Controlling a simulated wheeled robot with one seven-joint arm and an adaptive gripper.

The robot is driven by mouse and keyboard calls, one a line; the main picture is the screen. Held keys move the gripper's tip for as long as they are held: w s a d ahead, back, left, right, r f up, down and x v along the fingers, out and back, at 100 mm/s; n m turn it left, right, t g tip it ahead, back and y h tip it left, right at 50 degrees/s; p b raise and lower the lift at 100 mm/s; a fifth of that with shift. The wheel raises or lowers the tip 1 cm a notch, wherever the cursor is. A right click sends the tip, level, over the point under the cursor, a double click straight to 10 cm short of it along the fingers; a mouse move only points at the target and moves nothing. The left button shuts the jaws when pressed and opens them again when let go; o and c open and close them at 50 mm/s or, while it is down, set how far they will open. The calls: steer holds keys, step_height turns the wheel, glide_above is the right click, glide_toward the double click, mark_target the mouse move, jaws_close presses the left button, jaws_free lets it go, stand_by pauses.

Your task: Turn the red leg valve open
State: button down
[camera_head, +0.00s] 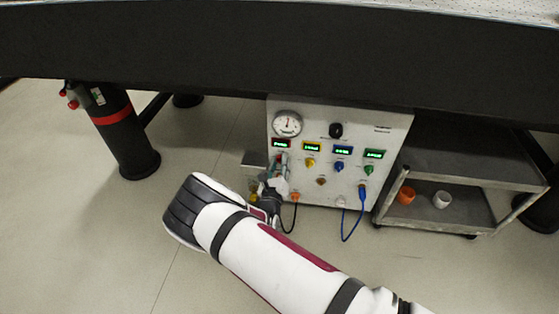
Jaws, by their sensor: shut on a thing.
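The control panel (389,150) is a light grey box under the dark bench. Its red-framed display (281,143) is at the left of a row of displays. My gripper (279,168) is against the panel just below that display, where the red leg valve would sit in the row of knobs. It is shut on what appears to be the red leg valve, which the fingers mostly cover. The valve's angle cannot be told. The yellow knob (310,162), blue knob (339,166) and green knob (368,170) stand uncovered to the right.
A round gauge (287,123) and black knob (335,130) are above the displays. A blue cable (345,235) loops below the panel. A cart (467,208) with an orange cup (405,195) and white cup (441,199) stands right. The bench leg (130,145) is left; open floor lies between.

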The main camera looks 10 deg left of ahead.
steer(key=m+p, duration=0.2)
steer(key=m, duration=0.1)
steer(key=shift+r+m+p, duration=0.1)
steer(key=shift+m+p, duration=0.2)
steer(key=shift+p, duration=0.05)
steer(key=m+p, duration=0.2)
steer(key=m, duration=0.2)
steer(key=shift+m+p, duration=0.3)
steer(key=m+p, duration=0.1)
steer(key=m, duration=0.2)
steer(key=shift+p, duration=0.3)
steer(key=shift+m+p, duration=0.65)
steer(key=shift+m, duration=1.25)
steer(key=shift+d, duration=0.1)
steer(key=c, duration=1.3)
jaws_free()
